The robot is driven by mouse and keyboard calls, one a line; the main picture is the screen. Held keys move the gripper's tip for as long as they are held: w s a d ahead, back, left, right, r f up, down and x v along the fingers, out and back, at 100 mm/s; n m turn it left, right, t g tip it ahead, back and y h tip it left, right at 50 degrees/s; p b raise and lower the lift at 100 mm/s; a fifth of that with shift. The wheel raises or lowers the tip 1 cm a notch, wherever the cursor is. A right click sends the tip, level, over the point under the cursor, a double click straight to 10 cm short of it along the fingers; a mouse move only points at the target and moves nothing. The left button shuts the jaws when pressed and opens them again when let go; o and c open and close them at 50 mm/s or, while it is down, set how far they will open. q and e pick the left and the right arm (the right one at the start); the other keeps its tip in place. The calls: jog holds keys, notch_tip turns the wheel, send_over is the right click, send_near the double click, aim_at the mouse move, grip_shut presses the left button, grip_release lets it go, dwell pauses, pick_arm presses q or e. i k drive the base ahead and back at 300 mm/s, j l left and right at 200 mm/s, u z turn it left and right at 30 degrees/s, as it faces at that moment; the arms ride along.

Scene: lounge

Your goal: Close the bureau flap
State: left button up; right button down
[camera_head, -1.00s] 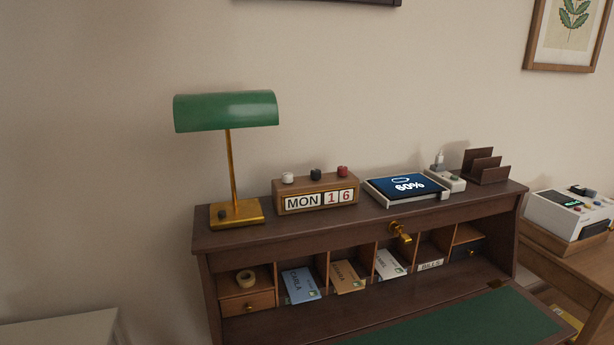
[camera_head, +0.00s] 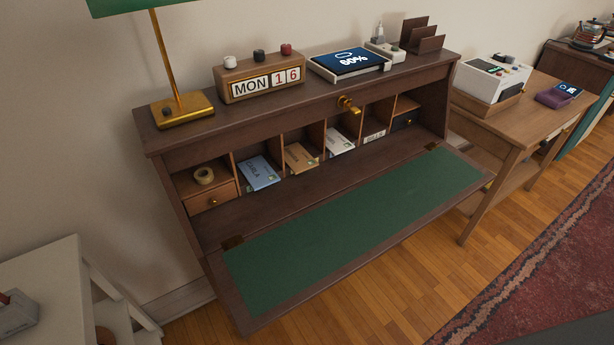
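The dark wood bureau (camera_head: 300,105) stands against the wall. Its flap (camera_head: 350,232), lined with green, is folded down and open, sticking out over the floor. Hinges show at the flap's back left and back right corners. The pigeonholes hold envelopes (camera_head: 259,173), a tape roll (camera_head: 204,175) and small drawers (camera_head: 212,196). Neither of my grippers is in view.
On the bureau top are a green lamp with a brass base (camera_head: 182,109), a calendar block (camera_head: 258,80) and a tablet (camera_head: 348,62). A wooden side table (camera_head: 520,117) stands at right, white shelving (camera_head: 50,275) at left. Wood floor and a red rug (camera_head: 550,270) lie in front.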

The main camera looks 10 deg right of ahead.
aim_at(262, 278)
jog(key=j+z, duration=0.25)
jog(key=j, duration=0.15)
jog(key=k+j+z, duration=0.1)
jog(key=j+z, duration=0.15)
jog(key=j, duration=0.15)
jog(key=k+j+z, duration=0.25)
jog(key=j, duration=0.15)
jog(key=i, duration=0.1)
